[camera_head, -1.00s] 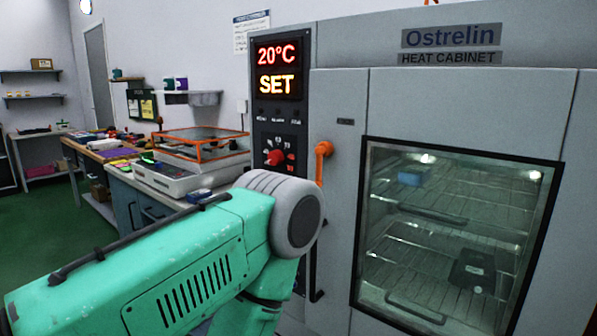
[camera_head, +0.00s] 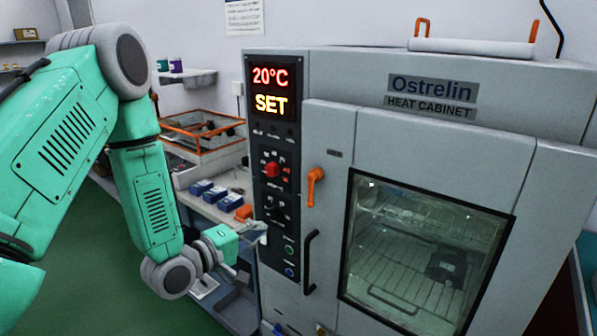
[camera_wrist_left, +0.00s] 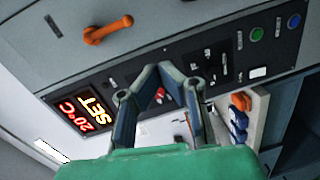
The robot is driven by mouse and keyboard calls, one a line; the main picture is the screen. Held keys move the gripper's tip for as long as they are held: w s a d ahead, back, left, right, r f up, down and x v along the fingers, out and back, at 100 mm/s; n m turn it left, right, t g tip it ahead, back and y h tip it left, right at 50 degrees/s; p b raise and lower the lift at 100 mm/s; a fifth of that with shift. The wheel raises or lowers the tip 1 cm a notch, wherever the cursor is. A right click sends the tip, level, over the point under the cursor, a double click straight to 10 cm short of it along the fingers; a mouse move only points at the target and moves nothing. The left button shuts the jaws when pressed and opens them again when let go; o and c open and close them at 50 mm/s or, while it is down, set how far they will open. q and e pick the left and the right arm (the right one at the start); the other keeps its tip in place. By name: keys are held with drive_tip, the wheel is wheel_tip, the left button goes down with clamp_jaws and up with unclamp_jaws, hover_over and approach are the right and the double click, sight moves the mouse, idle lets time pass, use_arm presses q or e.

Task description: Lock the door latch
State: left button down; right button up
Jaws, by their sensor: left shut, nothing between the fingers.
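The door latch (camera_head: 314,187) is an orange lever on the left edge of the grey heat cabinet door (camera_head: 330,130), with its arm hanging down from its pivot. It also shows at the upper left of the left wrist view (camera_wrist_left: 108,28). The door lies against or very close to the cabinet front; I cannot tell if it is fully shut. My left gripper (camera_head: 252,230) is left of and below the latch, apart from it, by the control panel (camera_head: 272,170). In the left wrist view its fingers (camera_wrist_left: 158,74) are shut and empty. My right gripper is out of view.
A black door handle (camera_head: 309,262) stands below the latch. A red knob (camera_head: 271,170) sticks out of the panel. Left of the cabinet, a bench carries blue boxes (camera_head: 208,192) and an orange-framed case (camera_head: 200,135). Open green floor (camera_head: 90,290) lies at left.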

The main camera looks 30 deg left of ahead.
sight(323, 175)
use_arm(q)
wheel_tip(323, 175, up, 4)
drive_tip(key=a+n+t, duration=0.1)
drive_tip(key=shift+n, duration=0.3)
drive_tip(key=w+d, duration=0.1)
drive_tip(key=w, duration=0.2)
drive_tip(key=w+d+p, duration=0.1)
drive_tip(key=w, duration=0.3)
drive_tip(key=w+d+p, duration=0.1)
drive_tip(key=w, duration=0.2)
drive_tip(key=shift+w, duration=0.3)
drive_tip(key=shift+d+p, duration=0.3)
drive_tip(key=shift+d, duration=0.4)
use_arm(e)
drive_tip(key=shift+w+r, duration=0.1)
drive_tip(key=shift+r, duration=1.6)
